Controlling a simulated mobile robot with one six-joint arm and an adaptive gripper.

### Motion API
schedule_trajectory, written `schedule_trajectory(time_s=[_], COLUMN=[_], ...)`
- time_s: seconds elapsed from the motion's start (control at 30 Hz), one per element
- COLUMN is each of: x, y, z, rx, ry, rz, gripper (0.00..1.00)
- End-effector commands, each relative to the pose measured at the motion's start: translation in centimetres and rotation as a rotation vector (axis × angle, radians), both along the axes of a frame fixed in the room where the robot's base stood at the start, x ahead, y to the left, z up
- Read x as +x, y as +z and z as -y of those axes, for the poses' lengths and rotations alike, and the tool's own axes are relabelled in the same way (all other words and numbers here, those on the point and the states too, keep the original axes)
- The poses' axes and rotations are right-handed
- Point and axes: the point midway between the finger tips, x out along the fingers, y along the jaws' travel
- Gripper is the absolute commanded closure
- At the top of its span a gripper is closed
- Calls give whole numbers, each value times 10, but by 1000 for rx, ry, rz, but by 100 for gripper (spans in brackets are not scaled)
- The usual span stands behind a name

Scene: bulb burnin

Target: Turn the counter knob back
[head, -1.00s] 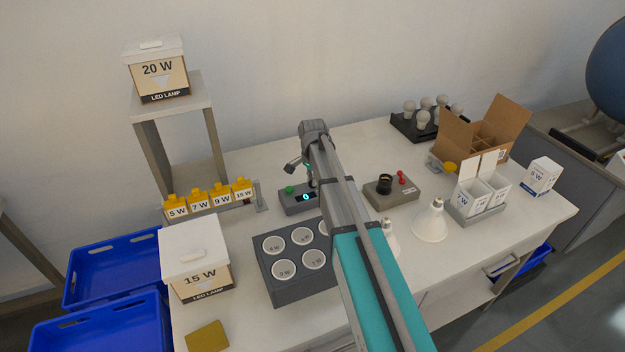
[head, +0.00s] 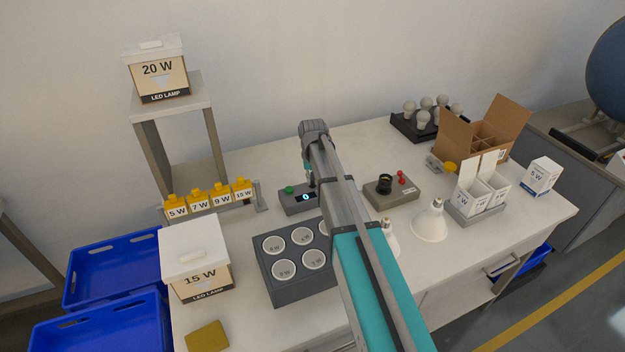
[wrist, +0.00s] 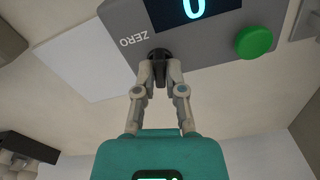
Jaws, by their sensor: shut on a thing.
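The counter (head: 296,200) is a small grey box on the table with a green button and a dark display. In the wrist view the counter (wrist: 215,40) shows a blue 0 on its display, the word ZERO and the green button (wrist: 254,41). The black knob (wrist: 160,56) sits at the counter's edge near ZERO. My gripper (wrist: 159,80) is shut on the knob, a fingertip on each side. In the head view my arm hides the knob and most of the gripper.
A grey box with a black socket and red lever (head: 392,190) stands right of the counter. A grey tray with round cups (head: 285,289) stands in front. Yellow-topped wattage bins (head: 210,199) are to the left. Two reflector lamps (head: 430,222) stand near my arm.

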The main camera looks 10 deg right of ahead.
Motion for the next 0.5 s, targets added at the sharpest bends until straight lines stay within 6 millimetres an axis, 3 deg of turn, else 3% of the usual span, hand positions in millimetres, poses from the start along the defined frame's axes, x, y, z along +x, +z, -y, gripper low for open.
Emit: schedule_trajectory(time_s=[0.5], x=[1], y=[0], z=[0], rx=[0], ry=[277], rz=[1], gripper=[100])
